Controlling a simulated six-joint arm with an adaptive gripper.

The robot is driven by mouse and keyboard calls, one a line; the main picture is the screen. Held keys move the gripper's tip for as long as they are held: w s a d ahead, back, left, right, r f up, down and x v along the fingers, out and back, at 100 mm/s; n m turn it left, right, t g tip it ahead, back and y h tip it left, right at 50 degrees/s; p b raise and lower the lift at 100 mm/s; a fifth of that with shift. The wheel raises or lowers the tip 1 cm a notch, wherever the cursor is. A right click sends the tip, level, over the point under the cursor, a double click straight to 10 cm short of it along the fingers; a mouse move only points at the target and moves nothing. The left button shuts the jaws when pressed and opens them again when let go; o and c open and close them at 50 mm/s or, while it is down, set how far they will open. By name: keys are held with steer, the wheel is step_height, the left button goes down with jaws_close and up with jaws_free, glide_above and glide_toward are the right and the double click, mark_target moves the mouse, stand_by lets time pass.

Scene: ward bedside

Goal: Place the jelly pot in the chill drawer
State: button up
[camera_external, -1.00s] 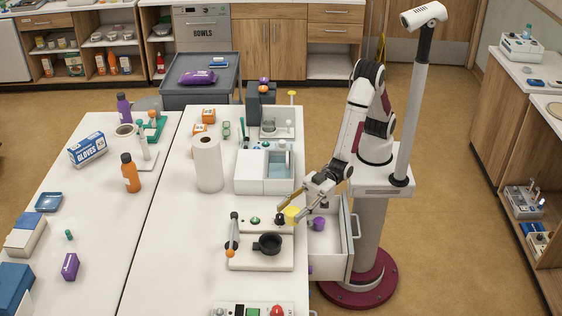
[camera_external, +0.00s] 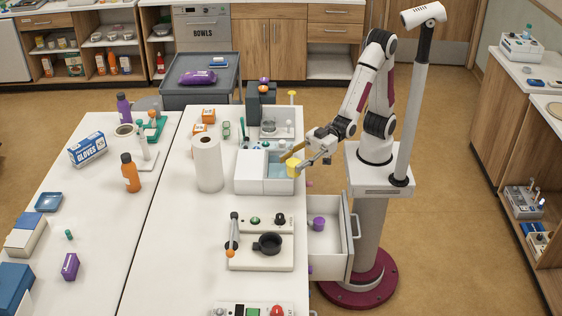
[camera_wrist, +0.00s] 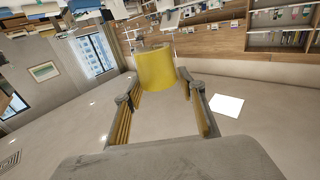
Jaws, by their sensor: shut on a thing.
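My gripper (camera_external: 292,158) is shut on a yellow pot (camera_external: 293,167), which I take to be the jelly pot. In the wrist view the yellow pot (camera_wrist: 155,70) sits between the two finger ends of my gripper (camera_wrist: 160,88). An open white drawer (camera_external: 350,222) sticks out from the table's right side, below and in front of my gripper. A small purple cup (camera_external: 318,223) is in it. No label shows on the drawer.
The white box (camera_external: 262,187) with a blue inside stands at the table's right edge, close to the pot. A paper towel roll (camera_external: 208,165) is left of it. A plate with a black ring holder (camera_external: 265,262) lies nearer the camera.

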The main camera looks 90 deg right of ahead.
steer(key=d+r+m+t+h, duration=0.1)
steer(key=d+r, duration=1.1)
steer(key=shift+s+d+m+t+h, duration=0.15)
steer(key=shift+d+m+t+h, duration=0.15)
steer(key=shift+d+t+h, duration=0.1)
steer(key=shift+s+a, duration=0.1)
steer(key=shift+a, duration=0.05)
steer(key=w+d+m+t+h, duration=0.1)
steer(key=w+d+h, duration=0.3)
steer(key=d, duration=0.6)
steer(key=w+d+m+t+h, duration=0.1)
steer(key=w+d+m+h, duration=0.2)
steer(key=d, duration=0.8)
steer(key=w+d+m+t+h, duration=0.2)
steer(key=w+d+m+h, duration=0.2)
steer(key=d, duration=0.7)
steer(key=shift+w+d+h, duration=0.2)
steer(key=shift+w+h, duration=0.1)
steer(key=shift+w, duration=0.15)
steer(key=shift+a+r, duration=0.1)
steer(key=shift+a, duration=0.05)
